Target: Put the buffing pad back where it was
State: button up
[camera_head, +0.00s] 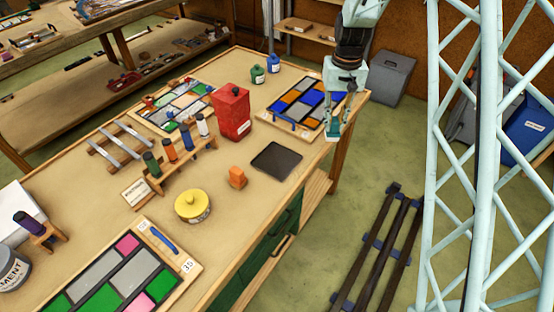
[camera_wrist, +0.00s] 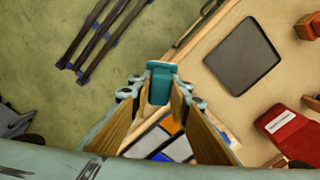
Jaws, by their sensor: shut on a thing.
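My gripper (camera_wrist: 160,90) points down over the right edge of the bench, next to the far right leaded panel (camera_head: 290,101). It is shut on a small teal block, which I take for the buffing pad (camera_wrist: 160,80). The pad sits between the fingertips in the wrist view and shows at the lower end of my gripper in the head view (camera_head: 334,130). The panel has blue, orange and grey panes and is partly hidden behind my gripper in both views. I cannot tell whether the pad touches anything below it.
A dark square mat (camera_head: 276,160) lies bare on the bench (camera_head: 240,225). Near it stand a red canister (camera_head: 232,111), an orange block (camera_head: 237,177) and a yellow-lidded tin (camera_head: 192,206). A rack of bottles (camera_head: 180,158) stands farther left. Dark rails (camera_head: 380,245) lie on the floor.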

jog(key=shift+a, duration=0.1)
jog(key=s+a+f+n, duration=0.2)
jog(key=s+a+n, duration=0.9)
jog(key=s+a, duration=0.9)
jog(key=shift+s+a+f+p, duration=0.3)
jog(key=shift+a+p, duration=0.15)
jog(key=shift+a, duration=0.3)
jog(key=w+d+f, duration=0.1)
jog(key=w, duration=1.4)
jog(key=shift+f+p, duration=0.2)
jog(key=shift+p, duration=0.25)
jog(key=shift+w, duration=0.1)
jog(key=shift+w+f, duration=0.2)
jog(key=shift+f, duration=0.7)
jog(key=shift+w+f, duration=0.2)
jog(key=shift+f, duration=0.7)
